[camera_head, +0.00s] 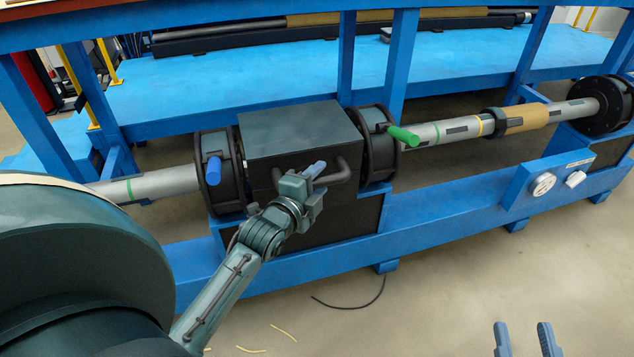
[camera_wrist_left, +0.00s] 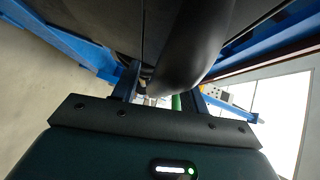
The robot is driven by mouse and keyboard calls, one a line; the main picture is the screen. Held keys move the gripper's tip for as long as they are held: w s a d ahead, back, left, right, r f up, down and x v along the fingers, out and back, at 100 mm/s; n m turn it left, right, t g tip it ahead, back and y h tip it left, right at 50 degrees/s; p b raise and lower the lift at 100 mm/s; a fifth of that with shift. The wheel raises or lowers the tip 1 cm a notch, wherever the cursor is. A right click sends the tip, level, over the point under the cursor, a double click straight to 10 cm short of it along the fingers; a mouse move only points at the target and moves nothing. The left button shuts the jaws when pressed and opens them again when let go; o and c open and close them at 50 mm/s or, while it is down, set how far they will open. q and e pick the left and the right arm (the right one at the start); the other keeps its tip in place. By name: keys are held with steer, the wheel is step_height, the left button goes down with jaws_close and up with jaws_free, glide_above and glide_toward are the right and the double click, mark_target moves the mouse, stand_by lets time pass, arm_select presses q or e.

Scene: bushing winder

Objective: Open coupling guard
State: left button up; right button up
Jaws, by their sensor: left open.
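The coupling guard (camera_head: 300,130) is a dark box-shaped cover in the middle of the blue machine frame, and it sits closed. A thick black bar handle (camera_head: 341,173) sticks out from its front. My left gripper (camera_head: 318,185) is open at this handle. In the left wrist view the handle (camera_wrist_left: 195,45) runs down to between the two fingers of my left gripper (camera_wrist_left: 162,92). I cannot tell whether they touch it. My right gripper (camera_head: 524,340) shows only as two blue fingertips, set apart, at the bottom right, with nothing between them.
Black round clamps with a blue knob (camera_head: 213,170) and a green knob (camera_head: 404,135) flank the guard. A grey shaft (camera_head: 440,131) runs out on both sides. A blue lower beam (camera_head: 440,214) crosses in front. The floor at the lower right is clear.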

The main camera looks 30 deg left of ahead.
arm_select(q)
steer(key=shift+c, duration=0.5)
jaws_close()
